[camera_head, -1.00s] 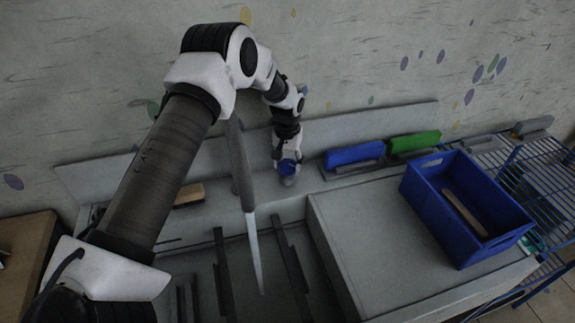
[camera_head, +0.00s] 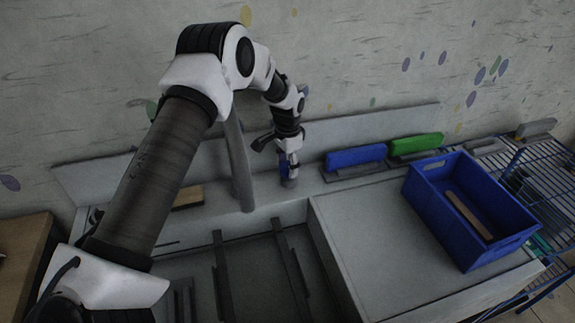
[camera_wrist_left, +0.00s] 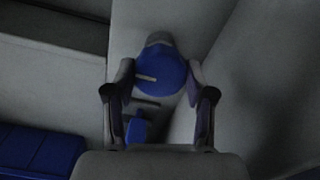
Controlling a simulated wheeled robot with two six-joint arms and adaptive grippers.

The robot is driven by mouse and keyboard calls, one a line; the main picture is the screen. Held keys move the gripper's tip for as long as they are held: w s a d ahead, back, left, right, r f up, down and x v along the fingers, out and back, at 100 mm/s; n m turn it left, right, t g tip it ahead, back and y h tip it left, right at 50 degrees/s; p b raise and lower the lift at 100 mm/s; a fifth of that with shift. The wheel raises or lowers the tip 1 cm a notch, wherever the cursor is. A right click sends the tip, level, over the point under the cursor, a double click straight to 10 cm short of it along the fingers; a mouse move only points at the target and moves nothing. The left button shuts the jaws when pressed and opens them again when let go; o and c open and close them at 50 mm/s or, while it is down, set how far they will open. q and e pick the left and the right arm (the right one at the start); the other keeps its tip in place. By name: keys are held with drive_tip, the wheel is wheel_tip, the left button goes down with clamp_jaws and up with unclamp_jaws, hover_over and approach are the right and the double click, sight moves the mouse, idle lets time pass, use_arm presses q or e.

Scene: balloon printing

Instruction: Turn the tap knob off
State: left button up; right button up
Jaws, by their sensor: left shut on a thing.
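The blue tap knob (camera_wrist_left: 162,72) with a white mark on its face shows in the left wrist view, between my two fingers. My left gripper (camera_wrist_left: 158,80) is shut on the knob, one finger on each side. In the head view the knob (camera_head: 284,168) is partly hidden by the fingers of my left gripper (camera_head: 288,160), which comes down on it from above. The grey tap pipe (camera_head: 239,165) stands to the left of the gripper, partly behind my arm. No water shows below it. My right gripper is not in view.
The sink basin (camera_head: 255,290) lies in front, with dark bars across it. A blue brush (camera_head: 356,156) and a green brush (camera_head: 416,144) lie along the back ledge. A blue crate (camera_head: 440,222) stands on the counter at right, near a blue wire rack (camera_head: 535,185).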

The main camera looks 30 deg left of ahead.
sight(288, 166)
use_arm(q)
drive_tip(key=shift+s+f, duration=0.1)
drive_tip(key=shift+f, duration=0.1)
drive_tip(key=o, duration=1.2)
drive_tip(key=shift+c, duration=0.2)
wheel_tip(288, 166, up, 12)
drive_tip(key=shift+w, duration=0.2)
drive_tip(key=shift+r, duration=0.15)
